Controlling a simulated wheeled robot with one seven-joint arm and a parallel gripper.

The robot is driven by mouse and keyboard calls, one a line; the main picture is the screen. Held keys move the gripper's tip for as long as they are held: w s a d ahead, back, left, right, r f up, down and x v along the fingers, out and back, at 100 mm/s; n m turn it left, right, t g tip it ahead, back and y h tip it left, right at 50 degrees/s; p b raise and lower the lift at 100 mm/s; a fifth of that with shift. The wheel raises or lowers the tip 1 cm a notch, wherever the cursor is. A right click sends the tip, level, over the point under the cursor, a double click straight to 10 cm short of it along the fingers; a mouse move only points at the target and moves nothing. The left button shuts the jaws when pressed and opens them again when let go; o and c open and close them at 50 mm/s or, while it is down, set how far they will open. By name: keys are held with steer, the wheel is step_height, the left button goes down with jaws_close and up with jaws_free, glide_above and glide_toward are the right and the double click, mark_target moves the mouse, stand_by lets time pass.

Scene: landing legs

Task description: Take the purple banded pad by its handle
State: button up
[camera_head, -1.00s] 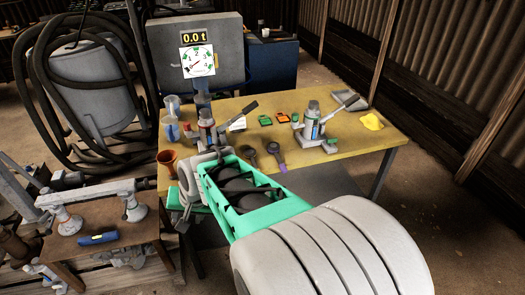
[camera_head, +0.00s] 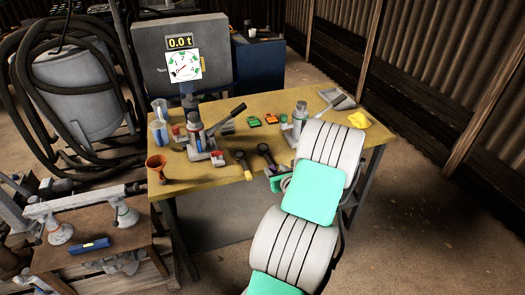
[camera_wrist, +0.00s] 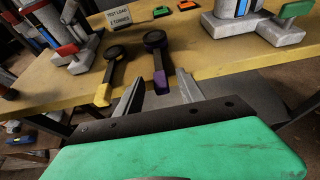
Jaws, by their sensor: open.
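The purple banded pad (camera_wrist: 156,42) lies on the yellow-topped table (camera_wrist: 218,69), its round dark head away from me. Its purple handle (camera_wrist: 162,84) points toward the table's front edge and my gripper. In the head view the pad (camera_head: 265,152) shows just left of my arm. My gripper (camera_wrist: 158,92) is open and empty, its two fingers on either side of the line of the purple handle. I cannot tell how far the fingertips are from the handle. In the head view my arm hides most of the gripper.
A similar pad with a yellow handle (camera_wrist: 104,92) lies close on the left. Grey jacks (camera_head: 202,140) stand at the back left and at the right (camera_wrist: 252,28). Orange (camera_head: 270,118) and green (camera_head: 254,122) pieces lie behind.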

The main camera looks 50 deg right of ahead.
steer(key=shift+w+d+f, duration=0.3)
steer(key=shift+w, duration=0.3)
steer(key=shift+c, duration=0.3)
jaws_close()
